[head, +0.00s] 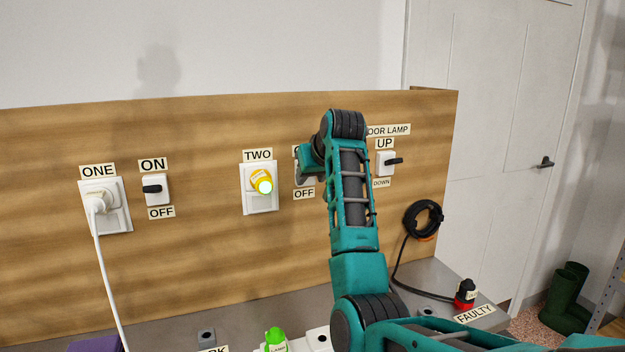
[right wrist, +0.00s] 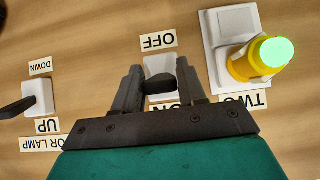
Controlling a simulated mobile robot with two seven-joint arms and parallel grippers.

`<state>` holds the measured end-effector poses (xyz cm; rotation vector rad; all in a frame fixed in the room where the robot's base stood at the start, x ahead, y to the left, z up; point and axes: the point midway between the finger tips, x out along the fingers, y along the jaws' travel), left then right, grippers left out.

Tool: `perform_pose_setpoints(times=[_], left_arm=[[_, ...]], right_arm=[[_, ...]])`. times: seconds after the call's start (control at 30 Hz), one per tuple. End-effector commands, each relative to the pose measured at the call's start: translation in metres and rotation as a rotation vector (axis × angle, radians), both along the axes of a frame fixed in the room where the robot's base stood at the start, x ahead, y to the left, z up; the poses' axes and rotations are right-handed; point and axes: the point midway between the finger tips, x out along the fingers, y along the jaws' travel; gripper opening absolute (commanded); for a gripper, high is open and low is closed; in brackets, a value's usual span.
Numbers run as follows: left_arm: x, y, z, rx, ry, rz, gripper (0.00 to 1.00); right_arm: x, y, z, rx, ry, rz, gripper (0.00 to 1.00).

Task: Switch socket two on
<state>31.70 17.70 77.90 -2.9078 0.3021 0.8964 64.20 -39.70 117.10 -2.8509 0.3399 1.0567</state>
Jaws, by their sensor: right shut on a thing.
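Socket two (head: 248,204) is a white plate on the wooden panel under a TWO label. A yellow plug-in piece (head: 261,180) sits in it, its round end glowing pale green; it also shows in the right wrist view (right wrist: 243,67). The switch for socket two (right wrist: 157,66) is right of it in the head view, with OFF below it. My right gripper (head: 304,176) is at this switch, shut on its dark lever (right wrist: 160,86). The wrist view is upside down, with ON mostly hidden by the gripper. My left gripper is out of view.
The door lamp switch (head: 384,163) is close to my right arm. A coiled black cable (head: 423,218) hangs at the right; several small items stand on the grey top.

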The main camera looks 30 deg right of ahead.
Motion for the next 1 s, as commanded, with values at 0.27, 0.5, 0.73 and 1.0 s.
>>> perform_pose_setpoints(times=[0.27,0.5,0.73,1.0], left_arm=[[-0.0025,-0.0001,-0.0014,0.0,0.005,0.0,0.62],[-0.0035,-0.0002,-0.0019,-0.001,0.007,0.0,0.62],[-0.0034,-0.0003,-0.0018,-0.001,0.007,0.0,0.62],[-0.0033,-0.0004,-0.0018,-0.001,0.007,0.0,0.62]], right_arm=[[0.0018,-0.001,0.0063,0.024,0.107,0.0,0.1],[0.0022,-0.0009,0.0069,0.033,0.137,-0.001,0.1],[0.0023,-0.0009,0.0069,0.033,0.139,0.001,0.1],[0.0024,-0.0008,0.0067,0.033,0.138,0.001,0.56]])
